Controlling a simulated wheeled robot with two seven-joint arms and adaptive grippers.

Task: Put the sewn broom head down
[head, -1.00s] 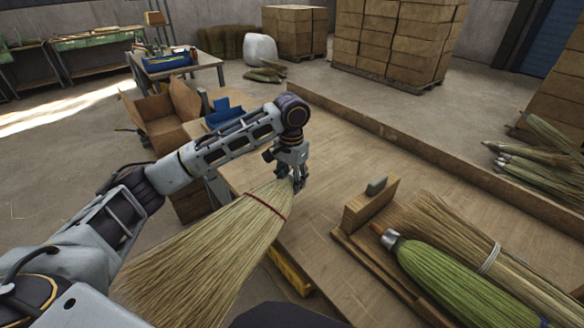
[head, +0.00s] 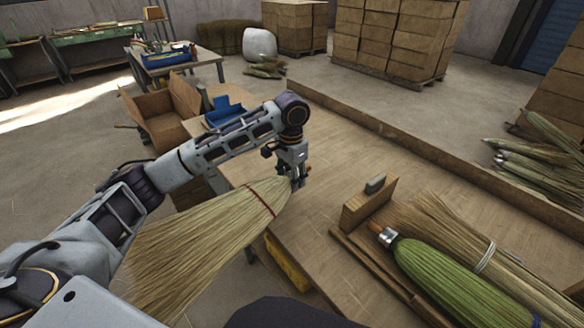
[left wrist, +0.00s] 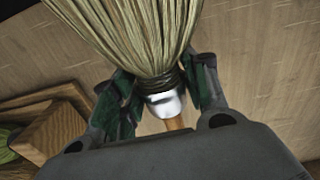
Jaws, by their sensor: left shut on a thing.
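The sewn broom head (head: 205,240) is a fan of pale straw with a red stitched band. My left gripper (head: 296,178) is shut on its narrow neck, near the left edge of the workbench (head: 330,140). The bristles spread down and left, past the bench edge, in front of my left arm. In the left wrist view, the fingers (left wrist: 165,95) close on both sides of the dark-bound neck of the broom head (left wrist: 135,30), and a shiny metal collar and a short wooden stub show below. My right gripper is not in view.
A wooden block (head: 368,203) with a grey piece stands on the bench. A green bundle (head: 450,275) and a tied straw bundle (head: 450,225) lie at the right. An open cardboard box (head: 165,120) and a blue bin (head: 225,110) are at the left. The bench middle is bare.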

